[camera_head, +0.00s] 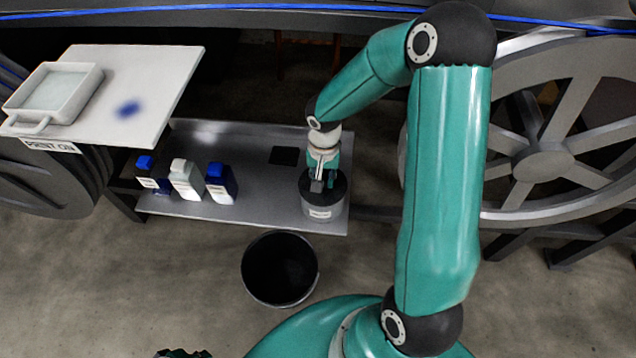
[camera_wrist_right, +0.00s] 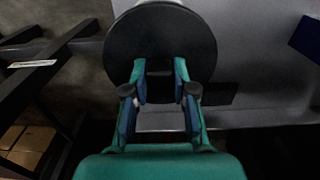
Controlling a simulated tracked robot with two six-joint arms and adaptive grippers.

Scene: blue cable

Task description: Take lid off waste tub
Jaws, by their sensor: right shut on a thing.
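The waste tub (camera_head: 322,212) is a grey round tub with a white label, standing on the right end of the low metal shelf. Its dark round lid (camera_head: 338,186) sits on top of it, and also fills the upper middle of the right wrist view (camera_wrist_right: 160,25). My right gripper (camera_head: 318,184) comes down over the middle of the lid. In the wrist view its two fingers (camera_wrist_right: 160,88) are shut on the lid's dark block-shaped handle (camera_wrist_right: 160,72). I cannot tell any gap between lid and tub. My left gripper is not clearly in view.
Blue and white bottles (camera_head: 187,181) stand on the left of the shelf (camera_head: 255,192). A dark square (camera_head: 284,156) lies behind, left of the tub. An open black bucket (camera_head: 280,268) stands on the floor in front. A white board (camera_head: 165,75) with a tray (camera_head: 54,92) is upper left. A large spoked wheel (camera_head: 545,160) stands right.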

